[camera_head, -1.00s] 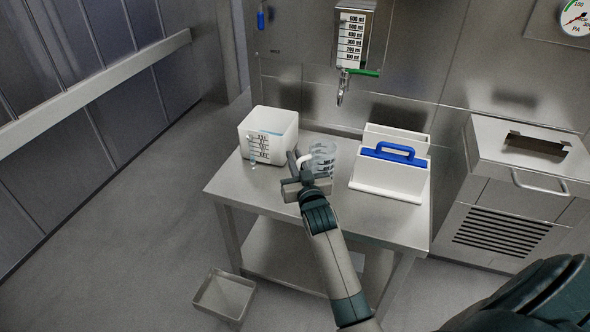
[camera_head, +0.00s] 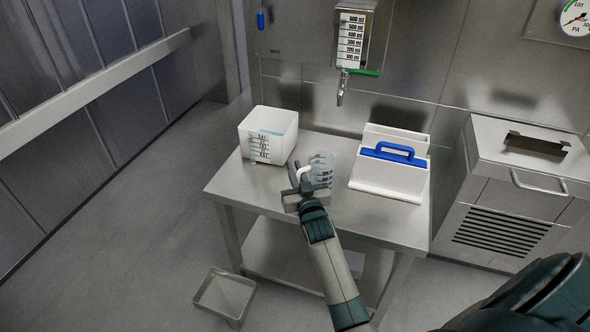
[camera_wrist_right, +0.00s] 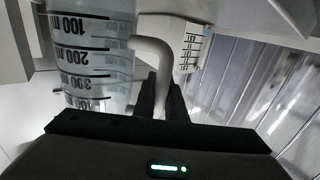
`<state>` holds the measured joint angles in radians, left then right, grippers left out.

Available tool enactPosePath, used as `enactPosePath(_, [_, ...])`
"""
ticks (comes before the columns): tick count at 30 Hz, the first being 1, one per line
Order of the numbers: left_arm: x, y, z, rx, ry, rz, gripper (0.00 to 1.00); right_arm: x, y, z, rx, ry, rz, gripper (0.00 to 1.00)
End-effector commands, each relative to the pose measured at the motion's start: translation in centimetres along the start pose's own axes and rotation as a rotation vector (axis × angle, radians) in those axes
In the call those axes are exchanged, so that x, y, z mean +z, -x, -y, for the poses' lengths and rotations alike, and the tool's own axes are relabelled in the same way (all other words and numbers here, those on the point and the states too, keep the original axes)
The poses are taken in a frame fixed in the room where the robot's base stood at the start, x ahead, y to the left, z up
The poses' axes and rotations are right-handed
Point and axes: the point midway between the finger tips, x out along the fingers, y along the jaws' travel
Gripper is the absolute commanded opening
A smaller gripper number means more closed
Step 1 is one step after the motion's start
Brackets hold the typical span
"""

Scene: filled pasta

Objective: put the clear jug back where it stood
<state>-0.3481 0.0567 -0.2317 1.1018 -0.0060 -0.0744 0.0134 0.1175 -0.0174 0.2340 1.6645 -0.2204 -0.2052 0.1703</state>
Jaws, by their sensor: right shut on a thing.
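The clear jug (camera_head: 324,167), with black volume marks, is over the middle of the steel table (camera_head: 337,215), between the white tub and the white caddy. My right gripper (camera_head: 301,180) is at its near left side, shut on the white handle. In the right wrist view the jug (camera_wrist_right: 92,60) fills the left side, and its curved handle (camera_wrist_right: 152,52) runs down between the dark fingers (camera_wrist_right: 162,98). The jug looks about upright. I cannot tell whether its base touches the table. My left gripper is not in view.
A white tub (camera_head: 268,135) with a printed scale stands left of the jug. A white caddy (camera_head: 388,181) with a blue handle (camera_head: 394,152) is close on the right. A tap (camera_head: 343,88) hangs on the wall behind. The table's front left part is clear.

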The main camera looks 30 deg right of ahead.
Motion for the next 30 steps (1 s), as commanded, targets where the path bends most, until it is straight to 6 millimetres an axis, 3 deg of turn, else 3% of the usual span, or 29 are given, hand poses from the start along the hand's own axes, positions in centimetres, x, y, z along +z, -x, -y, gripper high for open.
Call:
enactPosePath(5, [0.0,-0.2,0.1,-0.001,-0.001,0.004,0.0,0.3,0.0,0.0,0.0,0.0,-0.001,0.0])
enactPosePath(6, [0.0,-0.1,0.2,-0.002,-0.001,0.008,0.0,0.2,0.0,0.0,0.0,0.0,0.0,0.18])
enactPosePath(8, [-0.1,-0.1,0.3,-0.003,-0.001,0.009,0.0,0.2,0.0,0.0,0.0,0.0,0.0,0.3])
enactPosePath(21, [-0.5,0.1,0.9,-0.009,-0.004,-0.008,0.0,-0.1,0.1,0.0,0.0,0.0,0.0,0.3])
enactPosePath(30, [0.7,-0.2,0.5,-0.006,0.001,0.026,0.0,0.2,3.7,0.0,0.0,0.0,0.001,0.3])
